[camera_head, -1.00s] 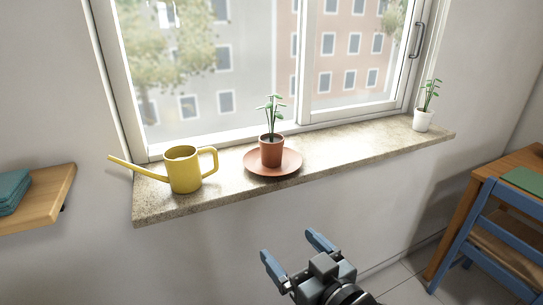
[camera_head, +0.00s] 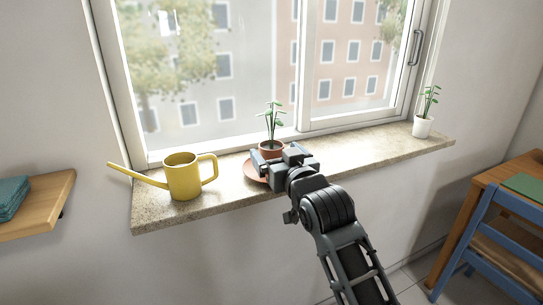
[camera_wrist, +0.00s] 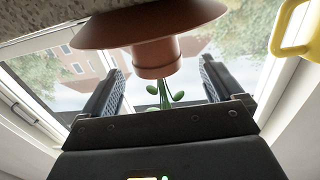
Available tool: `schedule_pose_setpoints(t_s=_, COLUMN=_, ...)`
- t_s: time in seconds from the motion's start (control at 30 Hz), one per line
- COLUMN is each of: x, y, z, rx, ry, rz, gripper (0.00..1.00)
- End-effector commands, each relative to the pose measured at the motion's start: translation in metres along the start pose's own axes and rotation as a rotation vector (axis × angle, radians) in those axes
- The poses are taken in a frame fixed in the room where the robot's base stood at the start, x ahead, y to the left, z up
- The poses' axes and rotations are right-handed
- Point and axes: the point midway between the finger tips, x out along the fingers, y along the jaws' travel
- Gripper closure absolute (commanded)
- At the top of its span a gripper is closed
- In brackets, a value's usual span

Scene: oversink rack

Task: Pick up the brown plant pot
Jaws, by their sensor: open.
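The brown plant pot (camera_head: 271,146) holds a green plant and stands upright on a brown saucer (camera_head: 252,171) on the windowsill. My gripper (camera_head: 277,157) is at the pot's near side and hides most of its body in the head view. In the wrist view, which is upside down, the pot (camera_wrist: 157,57) and its saucer (camera_wrist: 150,24) show, with the pot in the gap between my gripper's two open fingers (camera_wrist: 158,85). There is visible space on both sides, and the jaws are not closed on the pot.
A yellow watering can (camera_head: 183,177) stands on the sill (camera_head: 225,188) left of the saucer. A small white pot (camera_head: 422,127) with a plant stands at the sill's right end. The window (camera_head: 260,70) is behind. A wooden shelf (camera_head: 45,207) is at far left, a blue chair (camera_head: 490,228) at right.

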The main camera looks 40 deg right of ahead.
Motion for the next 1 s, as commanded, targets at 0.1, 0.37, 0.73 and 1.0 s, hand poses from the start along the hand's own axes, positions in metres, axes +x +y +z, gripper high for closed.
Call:
schedule_pose_setpoints(t_s=0.1, x=0.018, y=0.003, z=-0.003, rx=0.001, ry=0.0, rz=0.002, gripper=0.06)
schedule_pose_setpoints(t_s=0.37, x=0.044, y=0.003, z=-0.001, rx=0.0, ry=0.0, rz=0.0, gripper=0.06)
schedule_pose_setpoints(t_s=0.73, x=0.045, y=0.003, z=-0.001, rx=0.0, ry=0.0, rz=0.0, gripper=0.18)
schedule_pose_setpoints(t_s=1.0, x=0.045, y=0.003, z=-0.001, rx=0.0, ry=0.0, rz=0.0, gripper=0.44)
